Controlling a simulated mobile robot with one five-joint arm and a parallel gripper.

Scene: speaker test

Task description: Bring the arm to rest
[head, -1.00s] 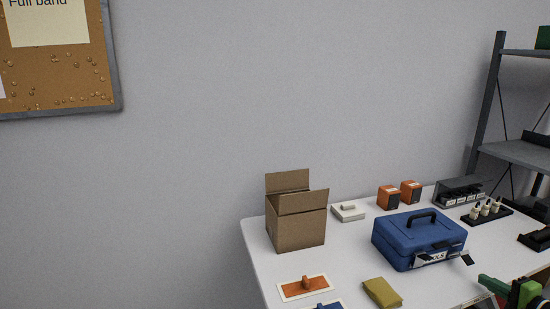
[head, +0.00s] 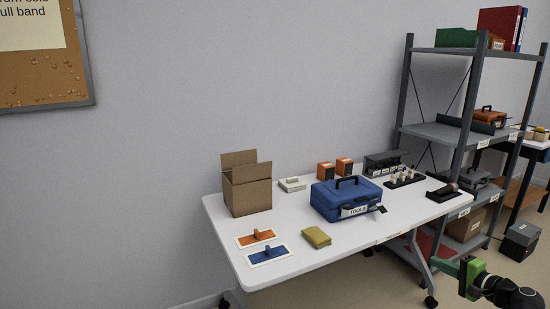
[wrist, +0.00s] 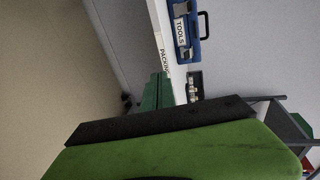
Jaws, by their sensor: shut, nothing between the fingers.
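My gripper (head: 442,264) shows at the lower right of the head view, beyond the table's front edge, with green and black parts of my arm behind it. Its green fingers (wrist: 158,92) show in the middle of the wrist view. They are shut together with nothing between them. The gripper is apart from the table and holds no object. The wrist picture is turned on its side, with the table and the toolbox near its top.
A white table (head: 345,235) carries a blue toolbox (head: 330,200), an open cardboard box (head: 250,197), a folded yellow cloth (head: 316,237) and two orange speakers (head: 343,166). A grey shelf rack (head: 440,131) stands at the right. The floor before the table looks clear.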

